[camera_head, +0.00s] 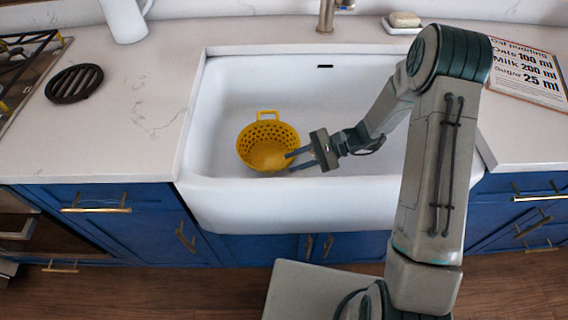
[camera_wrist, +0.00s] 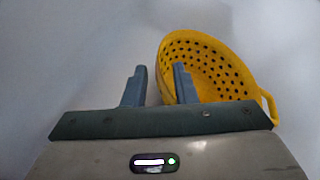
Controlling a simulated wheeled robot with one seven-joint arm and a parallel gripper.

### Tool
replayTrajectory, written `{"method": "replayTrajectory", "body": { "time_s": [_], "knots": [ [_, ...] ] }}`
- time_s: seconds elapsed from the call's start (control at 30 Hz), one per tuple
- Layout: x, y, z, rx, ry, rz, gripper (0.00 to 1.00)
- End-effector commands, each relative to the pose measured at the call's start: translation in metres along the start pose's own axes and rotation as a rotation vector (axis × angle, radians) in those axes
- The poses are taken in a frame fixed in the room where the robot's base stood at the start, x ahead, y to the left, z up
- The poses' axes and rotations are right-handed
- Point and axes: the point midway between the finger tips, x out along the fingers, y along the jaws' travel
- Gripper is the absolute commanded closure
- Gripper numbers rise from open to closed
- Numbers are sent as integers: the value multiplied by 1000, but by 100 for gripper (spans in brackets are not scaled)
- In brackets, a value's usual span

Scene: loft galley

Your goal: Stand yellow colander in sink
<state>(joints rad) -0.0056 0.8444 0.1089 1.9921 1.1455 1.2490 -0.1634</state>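The yellow colander (camera_head: 268,141) is in the white sink (camera_head: 228,85), in the left half of the basin, with its open top facing up and one handle toward the back wall. My gripper (camera_head: 288,161) is at the colander's right side, with its fingers apart. In the wrist view the colander (camera_wrist: 215,62) is at the upper right. One finger of my gripper (camera_wrist: 160,76) overlaps the colander and the other is outside it, over the white basin. I cannot tell whether the fingers touch the wall of the colander.
A faucet (camera_head: 327,14) stands behind the sink, with a soap dish (camera_head: 402,27) to its right. A recipe board (camera_head: 527,72) lies on the right counter. A black trivet (camera_head: 74,83), a white pitcher (camera_head: 124,18) and a stove (camera_head: 24,60) are at left.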

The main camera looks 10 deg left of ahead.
Motion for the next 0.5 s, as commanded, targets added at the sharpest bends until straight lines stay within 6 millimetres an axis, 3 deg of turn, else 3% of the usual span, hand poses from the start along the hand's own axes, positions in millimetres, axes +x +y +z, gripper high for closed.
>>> {"method": "replayTrajectory", "body": {
  "time_s": [0.2,0.5],
  "knots": [
    [-48,0,-1,-1,3,-1,75],
    [-78,0,0,0,1,2,75]
  ]
}}
